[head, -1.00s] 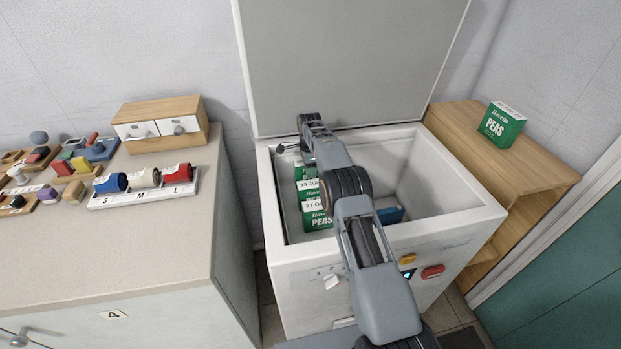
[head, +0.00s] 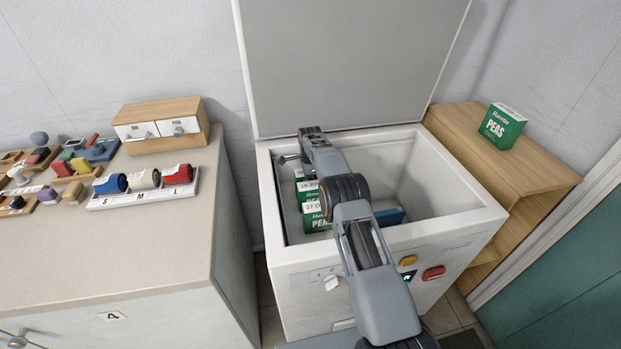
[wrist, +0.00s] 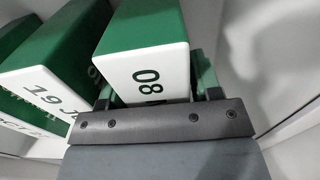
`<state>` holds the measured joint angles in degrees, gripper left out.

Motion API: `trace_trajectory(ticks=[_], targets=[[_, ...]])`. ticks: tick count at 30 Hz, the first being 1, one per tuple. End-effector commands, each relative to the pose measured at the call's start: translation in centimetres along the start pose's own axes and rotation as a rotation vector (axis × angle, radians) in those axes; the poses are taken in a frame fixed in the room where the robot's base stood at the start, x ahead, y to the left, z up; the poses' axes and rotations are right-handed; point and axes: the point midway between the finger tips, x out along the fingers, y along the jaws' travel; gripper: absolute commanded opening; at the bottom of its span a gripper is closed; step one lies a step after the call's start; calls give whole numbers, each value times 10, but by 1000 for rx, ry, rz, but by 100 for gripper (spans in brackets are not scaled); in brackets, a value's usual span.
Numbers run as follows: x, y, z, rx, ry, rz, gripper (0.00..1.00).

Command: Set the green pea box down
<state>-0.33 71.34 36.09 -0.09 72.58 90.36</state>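In the wrist view a green pea box (wrist: 146,68) with a white end marked "08" stands between the two fingers of my gripper (wrist: 160,92), which looks shut on it. Its lower end is hidden. Two more green boxes are beside it on the left, one marked "19" (wrist: 42,97). In the head view my gripper reaches down inside the open white chest (head: 440,222), and the arm hides the gripper and its box. A row of green pea boxes (head: 318,218) stands along the chest's left side.
A blue item (head: 391,215) lies in the chest, right of my arm. The chest's right part looks clear. Another pea box (head: 502,127) stands on the wooden shelf (head: 535,175). The raised lid (head: 350,65) is behind. A counter (head: 110,240) with stamps and rolls is on the left.

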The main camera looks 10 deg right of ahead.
Motion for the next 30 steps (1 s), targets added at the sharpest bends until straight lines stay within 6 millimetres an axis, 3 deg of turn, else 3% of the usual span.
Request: trace_trajectory(ticks=[7,18,30], targets=[[-17,-1,0,0,0,-3,58],[-88,0,0,0,0,-2,58],[-137,3,0,-45,0,-11,58]])
